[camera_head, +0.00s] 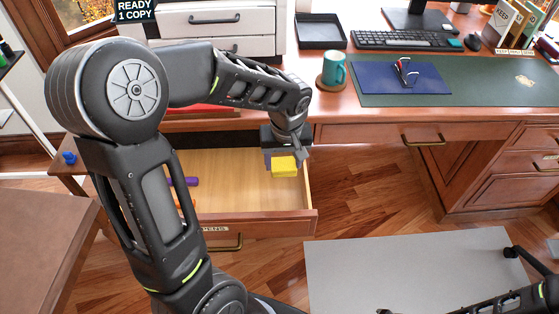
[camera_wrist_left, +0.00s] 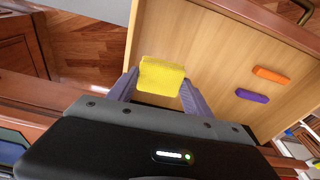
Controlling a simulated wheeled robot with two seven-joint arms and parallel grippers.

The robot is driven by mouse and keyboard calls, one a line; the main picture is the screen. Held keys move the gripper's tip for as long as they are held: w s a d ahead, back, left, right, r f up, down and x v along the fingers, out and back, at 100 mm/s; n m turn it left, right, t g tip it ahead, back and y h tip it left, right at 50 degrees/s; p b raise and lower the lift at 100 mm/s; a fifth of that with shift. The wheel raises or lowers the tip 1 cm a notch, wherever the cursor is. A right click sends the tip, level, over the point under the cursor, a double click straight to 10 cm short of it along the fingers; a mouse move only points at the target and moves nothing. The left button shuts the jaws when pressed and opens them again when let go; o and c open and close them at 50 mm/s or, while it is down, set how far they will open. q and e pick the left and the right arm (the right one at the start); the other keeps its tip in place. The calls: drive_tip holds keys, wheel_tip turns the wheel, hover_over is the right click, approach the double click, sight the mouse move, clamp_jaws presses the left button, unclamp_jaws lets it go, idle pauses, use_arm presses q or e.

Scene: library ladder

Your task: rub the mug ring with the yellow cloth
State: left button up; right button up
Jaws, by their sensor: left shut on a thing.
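The yellow cloth (camera_head: 284,167) is a small folded pad between the fingers of my left gripper (camera_head: 283,160), which is shut on it. It hangs over the open drawer. In the left wrist view the cloth (camera_wrist_left: 161,76) sits between the purple-grey fingertips of the left gripper (camera_wrist_left: 160,88). I cannot make out a mug ring in either view. A teal mug (camera_head: 334,68) stands on a round brown coaster on the desk, behind and right of my left gripper. Part of my right arm shows at the lower right, but its gripper is not seen.
The open wooden drawer (camera_head: 235,214) holds a purple pen (camera_wrist_left: 251,95) and an orange pen (camera_wrist_left: 270,74).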

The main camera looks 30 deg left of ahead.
use_arm(q)
drive_tip(key=w+d+r+m+h, duration=0.1)
drive_tip(key=w+d+r+m, duration=0.7)
drive_tip(key=w+d+r, duration=0.3)
drive_tip(key=shift+d, duration=0.25)
